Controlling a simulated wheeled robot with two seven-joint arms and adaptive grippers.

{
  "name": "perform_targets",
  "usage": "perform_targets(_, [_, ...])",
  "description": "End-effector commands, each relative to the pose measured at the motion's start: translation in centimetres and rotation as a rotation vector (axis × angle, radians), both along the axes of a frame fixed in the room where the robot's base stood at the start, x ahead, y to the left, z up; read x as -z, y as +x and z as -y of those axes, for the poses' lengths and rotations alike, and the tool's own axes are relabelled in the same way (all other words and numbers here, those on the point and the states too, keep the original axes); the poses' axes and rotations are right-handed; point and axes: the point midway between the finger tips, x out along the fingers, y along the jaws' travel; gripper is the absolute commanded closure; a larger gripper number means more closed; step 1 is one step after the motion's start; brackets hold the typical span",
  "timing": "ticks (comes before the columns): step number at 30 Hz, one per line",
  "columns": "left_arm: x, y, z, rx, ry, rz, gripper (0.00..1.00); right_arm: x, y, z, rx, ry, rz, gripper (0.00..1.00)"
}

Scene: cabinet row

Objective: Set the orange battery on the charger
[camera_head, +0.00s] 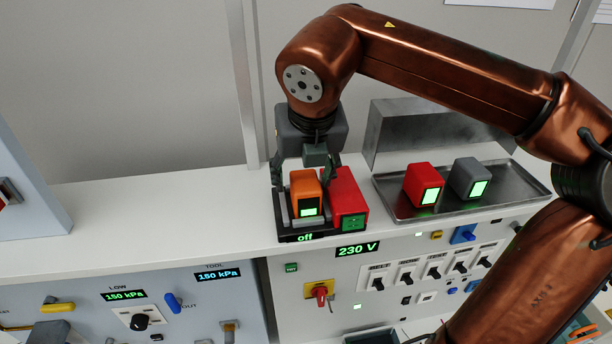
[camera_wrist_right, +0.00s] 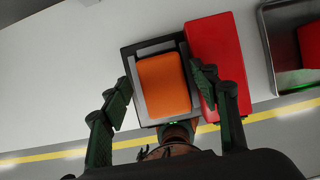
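The orange battery (camera_head: 305,192) stands upright in the dark charger (camera_head: 283,222) on the white counter top; the battery's small screen glows green. The charger's front display reads "off". My right gripper (camera_head: 305,170) is just above the battery, pointing down, with its fingers spread to either side. In the right wrist view the orange battery (camera_wrist_right: 164,85) lies between the open fingers of my right gripper (camera_wrist_right: 160,92), with a gap on the left and a narrower one on the right. The charger (camera_wrist_right: 128,58) shows around it. My left gripper is not in view.
A red box (camera_head: 350,212) stands close against the charger's right side, near the right finger. A metal tray (camera_head: 400,208) to the right holds a red battery (camera_head: 424,184) and a grey battery (camera_head: 468,178). The counter left of the charger is clear. Switch panels lie below.

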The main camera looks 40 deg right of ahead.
Motion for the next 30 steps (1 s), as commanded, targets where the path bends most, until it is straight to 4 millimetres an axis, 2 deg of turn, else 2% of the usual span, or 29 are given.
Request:
perform_targets(7, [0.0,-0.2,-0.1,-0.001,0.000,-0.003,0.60,0.1,0.0,0.0,0.000,0.000,-0.002,0.43])
perform_targets(11, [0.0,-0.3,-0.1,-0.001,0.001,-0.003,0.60,-0.6,-0.2,-0.1,0.001,-0.001,0.001,0.43])
perform_targets(14, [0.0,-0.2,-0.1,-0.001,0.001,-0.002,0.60,-1.8,-0.6,-0.3,0.002,-0.002,0.003,0.43])
perform_targets(24, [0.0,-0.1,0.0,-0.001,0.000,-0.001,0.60,-8.2,-3.0,-1.6,0.000,0.001,0.002,0.43])
perform_targets(30, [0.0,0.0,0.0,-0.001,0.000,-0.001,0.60,-10.4,-3.9,-2.0,0.001,0.001,-0.001,0.43])
